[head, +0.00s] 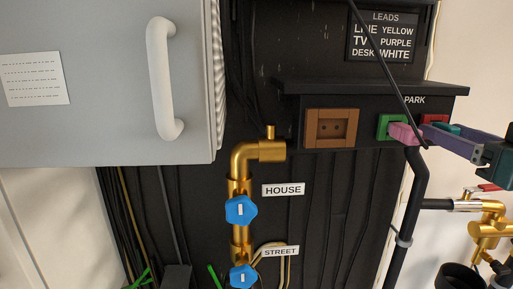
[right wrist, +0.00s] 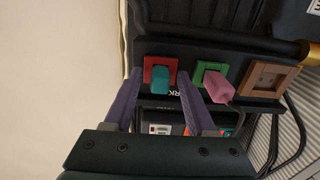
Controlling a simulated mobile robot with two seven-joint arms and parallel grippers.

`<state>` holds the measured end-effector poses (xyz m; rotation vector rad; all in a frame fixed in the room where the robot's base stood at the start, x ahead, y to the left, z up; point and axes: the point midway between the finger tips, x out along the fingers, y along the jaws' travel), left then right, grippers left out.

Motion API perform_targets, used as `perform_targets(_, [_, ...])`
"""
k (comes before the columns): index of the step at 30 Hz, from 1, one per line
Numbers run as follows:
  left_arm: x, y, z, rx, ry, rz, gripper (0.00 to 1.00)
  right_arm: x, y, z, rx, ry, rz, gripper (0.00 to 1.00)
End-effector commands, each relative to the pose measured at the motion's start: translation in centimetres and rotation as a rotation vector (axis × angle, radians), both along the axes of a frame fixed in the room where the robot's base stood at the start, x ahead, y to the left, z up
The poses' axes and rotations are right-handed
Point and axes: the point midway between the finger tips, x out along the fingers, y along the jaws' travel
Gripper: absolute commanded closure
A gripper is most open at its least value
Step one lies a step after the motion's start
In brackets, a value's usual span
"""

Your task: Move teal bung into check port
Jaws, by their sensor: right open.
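The teal bung (right wrist: 161,80) sits in the red port (right wrist: 150,64) in the right wrist view. In the head view the teal bung (head: 447,128) is partly hidden by my finger, near the red port (head: 434,119) and the "PARK" label. My right gripper (right wrist: 159,76) is open, with one purple finger on each side of the teal bung; I cannot tell whether they touch it. It also shows in the head view (head: 440,135), coming in from the right. No port bears a readable "check" label. My left gripper is not in view.
A pink bung (right wrist: 218,88) sits in the green port (right wrist: 207,68), close beside my right finger. A brown socket (head: 332,128) is on the same black housing. A thin dark cable crosses before the housing. Brass pipes (head: 240,160) with blue knobs stand lower left; a grey cabinet (head: 110,120) is left.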

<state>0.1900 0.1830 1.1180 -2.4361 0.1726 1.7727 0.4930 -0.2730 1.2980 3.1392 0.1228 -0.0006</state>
Motion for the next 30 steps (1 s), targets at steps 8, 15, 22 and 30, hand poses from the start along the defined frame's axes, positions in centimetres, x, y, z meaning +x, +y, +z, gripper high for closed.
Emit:
perform_targets(8, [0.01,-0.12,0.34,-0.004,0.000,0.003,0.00,0.00,0.03,0.02,-0.001,0.000,0.000,0.44])
perform_targets(15, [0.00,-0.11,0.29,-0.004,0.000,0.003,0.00,0.00,0.03,-0.01,0.000,0.000,0.000,0.54])
perform_targets(22, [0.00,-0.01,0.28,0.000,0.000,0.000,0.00,0.00,0.02,0.01,0.000,0.000,0.000,0.80])
perform_targets(30, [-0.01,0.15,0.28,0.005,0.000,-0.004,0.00,0.00,0.03,0.02,0.000,-0.001,0.000,1.00])
